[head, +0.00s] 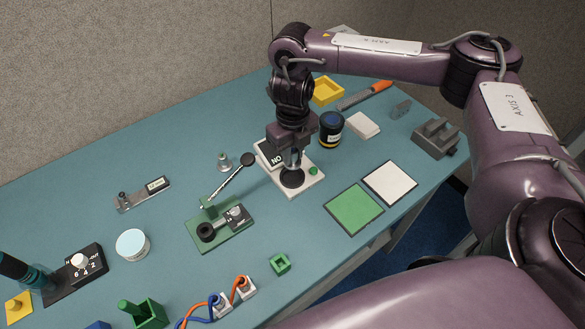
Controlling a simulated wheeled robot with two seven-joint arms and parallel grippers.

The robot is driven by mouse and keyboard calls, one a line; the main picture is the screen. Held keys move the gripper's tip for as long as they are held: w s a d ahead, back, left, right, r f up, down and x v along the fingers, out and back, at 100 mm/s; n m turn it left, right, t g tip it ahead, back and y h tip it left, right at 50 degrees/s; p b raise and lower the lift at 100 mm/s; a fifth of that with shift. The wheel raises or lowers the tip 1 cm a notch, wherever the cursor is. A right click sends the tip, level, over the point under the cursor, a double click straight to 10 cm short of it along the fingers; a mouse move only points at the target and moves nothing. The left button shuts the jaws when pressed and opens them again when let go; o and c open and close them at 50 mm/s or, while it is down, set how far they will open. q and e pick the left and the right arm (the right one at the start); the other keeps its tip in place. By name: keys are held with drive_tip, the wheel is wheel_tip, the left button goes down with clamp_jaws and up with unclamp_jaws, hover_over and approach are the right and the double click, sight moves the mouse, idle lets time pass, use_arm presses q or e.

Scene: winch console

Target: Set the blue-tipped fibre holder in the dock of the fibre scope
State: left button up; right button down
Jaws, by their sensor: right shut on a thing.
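The fibre scope is most likely the white unit (309,183) with a small screen reading "NO" (264,152), a round black part (292,180) and a green button (313,171). My right gripper (291,152) points down over it, shut on a small, partly hidden thing (291,161) with a bluish-grey look, probably the fibre holder. This thing is just above the round black part; I cannot tell whether they touch. Its blue tip is not clearly visible. My left gripper is not in view.
A dark jar (331,128) and a white block (362,125) stand close right of my right gripper. A green fixture with a lever (220,235) is at the front left. Green (353,208) and white (390,183) mats lie to the right. Bare table lies at the far left.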

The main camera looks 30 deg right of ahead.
wheel_tip(320, 180, down, 3)
drive_tip(key=shift+a+r, duration=0.1)
drive_tip(key=shift+r, duration=0.1)
wheel_tip(320, 180, down, 3)
drive_tip(key=shift+f+b, duration=0.15)
drive_tip(key=shift+b, duration=0.4)
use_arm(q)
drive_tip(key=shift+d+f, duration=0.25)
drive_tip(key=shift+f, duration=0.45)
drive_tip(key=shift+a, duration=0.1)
use_arm(e)
drive_tip(key=shift+f, duration=0.15)
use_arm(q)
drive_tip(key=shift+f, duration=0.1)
use_arm(e)
drive_tip(key=c, duration=1.2)
unclamp_jaws()
drive_tip(key=shift+c, duration=0.2)
